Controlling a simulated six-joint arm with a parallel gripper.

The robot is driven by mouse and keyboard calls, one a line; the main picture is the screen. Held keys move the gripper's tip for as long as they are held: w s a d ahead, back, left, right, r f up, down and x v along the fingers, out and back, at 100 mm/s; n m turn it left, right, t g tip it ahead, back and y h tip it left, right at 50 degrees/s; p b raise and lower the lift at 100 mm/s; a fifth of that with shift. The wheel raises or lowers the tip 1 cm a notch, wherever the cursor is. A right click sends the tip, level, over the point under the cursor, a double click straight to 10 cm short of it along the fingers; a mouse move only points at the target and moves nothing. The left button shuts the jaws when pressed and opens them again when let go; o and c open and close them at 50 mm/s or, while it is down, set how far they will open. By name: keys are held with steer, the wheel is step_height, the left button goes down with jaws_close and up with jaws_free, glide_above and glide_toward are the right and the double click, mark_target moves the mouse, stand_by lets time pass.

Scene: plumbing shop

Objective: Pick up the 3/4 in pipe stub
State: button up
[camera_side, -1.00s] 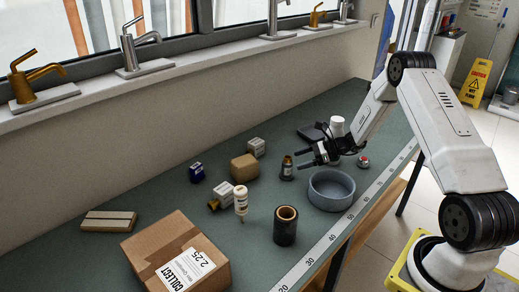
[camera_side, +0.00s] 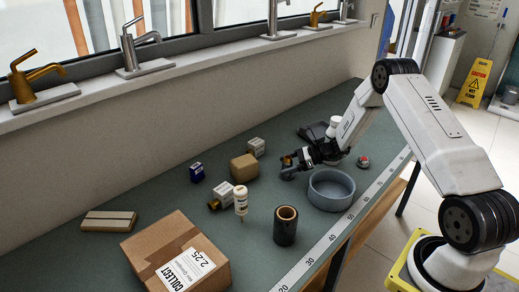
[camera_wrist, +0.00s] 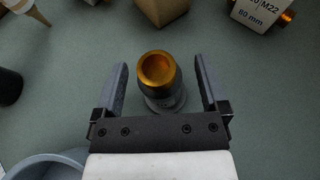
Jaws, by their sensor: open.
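A short dark cylinder (camera_wrist: 162,84) with a copper-coloured, recessed top stands upright between my fingers in the wrist view; I take it for the pipe stub, but no size can be read on it. Its lower side carries a pale label, partly hidden by my gripper. My gripper (camera_wrist: 161,68) is open, one finger on each side, with a gap visible on both sides. In the side view my gripper (camera_side: 290,167) is low over the bench and mostly hides the stub. A wider black cylinder (camera_side: 285,229) with a copper-coloured lining stands apart, nearer the front.
A blue-grey bowl (camera_side: 331,201) stands close beside my gripper. A tan block (camera_side: 244,168), small boxes and a white bottle (camera_side: 241,201) stand to the left. A cardboard box (camera_side: 150,246) is front left. A ruler strip (camera_side: 340,227) runs along the bench edge.

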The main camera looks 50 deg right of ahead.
jaws_close()
steer(key=shift+r, duration=0.25)
stand_by(0.4)
steer(key=shift+r, duration=0.9)
steer(key=s+a+r, duration=0.3)
steer(key=s+r, duration=0.7)
steer(key=s, duration=0.3)
steer(key=shift+s+a+r, duration=0.25)
steer(key=shift+r, duration=0.15)
